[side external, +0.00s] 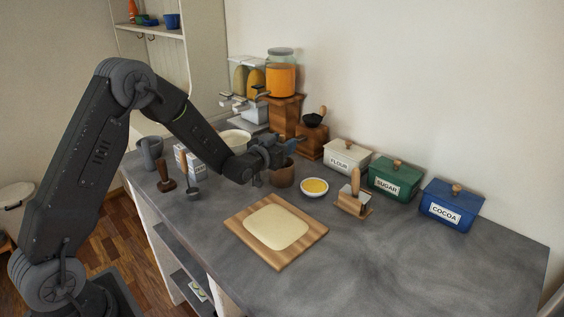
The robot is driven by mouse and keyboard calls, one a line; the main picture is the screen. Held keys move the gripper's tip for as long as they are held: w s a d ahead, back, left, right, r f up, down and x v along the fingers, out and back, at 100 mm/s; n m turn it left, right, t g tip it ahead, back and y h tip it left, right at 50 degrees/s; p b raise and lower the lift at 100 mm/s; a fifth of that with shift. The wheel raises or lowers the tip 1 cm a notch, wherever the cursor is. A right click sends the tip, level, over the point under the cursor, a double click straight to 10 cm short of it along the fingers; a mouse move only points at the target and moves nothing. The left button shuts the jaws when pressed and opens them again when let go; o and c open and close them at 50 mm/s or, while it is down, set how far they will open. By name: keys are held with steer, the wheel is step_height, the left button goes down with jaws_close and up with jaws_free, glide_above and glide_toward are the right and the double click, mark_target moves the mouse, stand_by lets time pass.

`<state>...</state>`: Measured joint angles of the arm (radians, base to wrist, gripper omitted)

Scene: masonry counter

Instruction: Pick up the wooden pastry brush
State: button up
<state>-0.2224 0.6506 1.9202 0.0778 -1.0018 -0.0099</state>
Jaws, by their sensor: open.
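What looks like the wooden pastry brush (355,181) stands upright, wooden handle up, in a small wooden stand (351,209) right of centre on the counter. Its lower end is partly hidden by the stand. My gripper (287,148) is open, above and behind a brown pot, to the left of the brush and clear of it. The fingers are small and dark here, and I see nothing held in them.
A white bowl of yellow liquid (314,187) sits between the brown pot (281,175) and the stand. A wooden board with dough (244,236) lies in front. Flour (347,157), sugar (394,179) and cocoa (451,204) boxes line the wall. The right front counter is clear.

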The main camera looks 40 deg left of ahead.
jaws_close()
stand_by(0.4)
